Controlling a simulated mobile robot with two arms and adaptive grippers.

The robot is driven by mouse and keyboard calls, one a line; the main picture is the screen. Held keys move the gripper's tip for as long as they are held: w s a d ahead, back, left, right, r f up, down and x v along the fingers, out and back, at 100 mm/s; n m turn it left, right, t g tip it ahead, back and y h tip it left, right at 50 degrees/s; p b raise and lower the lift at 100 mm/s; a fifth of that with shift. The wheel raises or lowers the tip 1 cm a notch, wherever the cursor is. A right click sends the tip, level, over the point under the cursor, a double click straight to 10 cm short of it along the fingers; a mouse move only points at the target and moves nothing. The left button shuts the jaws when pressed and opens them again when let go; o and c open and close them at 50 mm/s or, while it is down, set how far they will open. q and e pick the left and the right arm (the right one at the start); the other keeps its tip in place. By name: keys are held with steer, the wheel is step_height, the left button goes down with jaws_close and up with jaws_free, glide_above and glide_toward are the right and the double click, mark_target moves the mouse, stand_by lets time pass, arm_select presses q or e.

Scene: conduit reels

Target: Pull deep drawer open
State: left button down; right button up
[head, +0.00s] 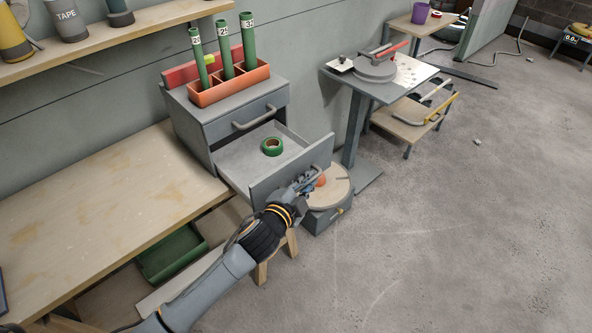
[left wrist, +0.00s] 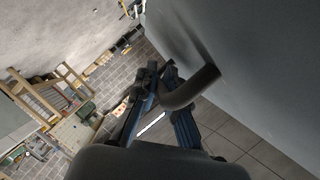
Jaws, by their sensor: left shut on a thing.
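The deep drawer (head: 262,177) is the lower drawer of a grey cabinet (head: 190,110), and it stands pulled out. A green tape roll (head: 272,146) lies inside it. My left gripper (head: 303,183) is at the outer face of the drawer front. In the left wrist view, the left gripper (left wrist: 158,100) is shut on the dark bar handle (left wrist: 192,88) of the drawer front (left wrist: 250,60). The handle is mostly hidden by the gripper in the head view. My right gripper is not in view.
The upper drawer (head: 245,119) is shut. An orange holder (head: 231,88) with green tubes stands on the cabinet. A wooden workbench (head: 110,190) is at left. A round-topped unit (head: 335,187) stands close beside the drawer front. The floor at right is mostly clear.

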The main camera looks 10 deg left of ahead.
arm_select(q)
steer(key=shift+s+d, duration=0.25)
steer(key=shift+d, duration=0.1)
steer(key=c, duration=1.7)
jaws_free()
steer(key=v, duration=1.2)
steer(key=shift+a, duration=0.1)
steer(key=shift+f, duration=0.1)
